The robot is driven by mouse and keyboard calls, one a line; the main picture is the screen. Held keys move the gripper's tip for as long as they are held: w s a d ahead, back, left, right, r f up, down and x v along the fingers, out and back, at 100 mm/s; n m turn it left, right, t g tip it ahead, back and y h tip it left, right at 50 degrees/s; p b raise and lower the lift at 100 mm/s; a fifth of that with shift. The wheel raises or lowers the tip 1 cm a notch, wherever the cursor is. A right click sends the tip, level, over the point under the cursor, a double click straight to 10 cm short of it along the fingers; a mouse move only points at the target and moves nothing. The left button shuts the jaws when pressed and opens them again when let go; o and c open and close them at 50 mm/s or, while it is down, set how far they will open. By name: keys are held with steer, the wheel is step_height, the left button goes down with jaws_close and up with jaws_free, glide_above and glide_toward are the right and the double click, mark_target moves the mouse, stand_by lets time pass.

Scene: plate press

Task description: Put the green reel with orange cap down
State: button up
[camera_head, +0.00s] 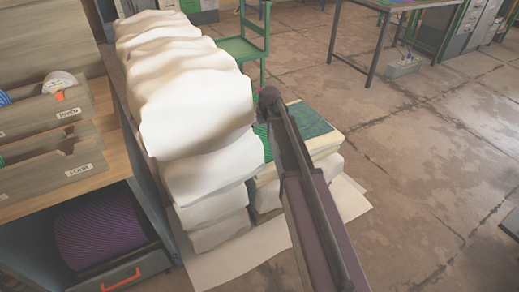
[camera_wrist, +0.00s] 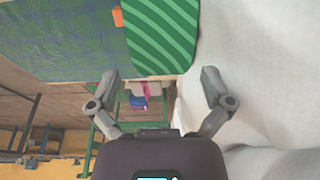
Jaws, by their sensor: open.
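The green reel (camera_wrist: 160,35) with pale stripes shows at the top of the wrist view. Its orange cap (camera_wrist: 117,17) sticks out at its left side. It lies on or against the stack with the blue-green top sheet (camera_wrist: 65,40), beside the white paper stack. In the head view a small green part of the reel (camera_head: 263,142) shows between the white stack and my arm; the rest is hidden. My gripper (camera_wrist: 160,78) is open with nothing held between its fingers. The fingertips are near the reel's lower edge, one on each side. The head view does not show the fingers clearly.
A tall, rumpled white paper stack (camera_head: 185,90) stands left of my arm. A lower stack with a blue-green top (camera_head: 312,125) is beyond it. A wooden shelf (camera_head: 80,180) with bins and a purple reel (camera_head: 98,233) is at left.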

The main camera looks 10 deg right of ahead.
mark_target(261, 132)
steer(key=shift+f, duration=0.1)
stand_by(0.3)
steer(key=shift+b+x, duration=2.55)
steer(key=shift+a, duration=0.1)
steer(key=c, duration=1.1)
steer(key=shift+o, duration=0.2)
steer(key=shift+d+r+p, duration=0.2)
steer(key=shift+r+p, duration=0.45)
steer(key=shift+p, duration=0.05)
step_height(261, 132, up, 6)
steer(key=p, duration=0.6)
steer(key=w+d, duration=0.3)
steer(key=d, duration=0.6)
steer(key=w+d, duration=0.3)
steer(key=d, duration=0.6)
steer(key=shift+d, duration=0.3)
steer(key=shift+f, duration=0.15)
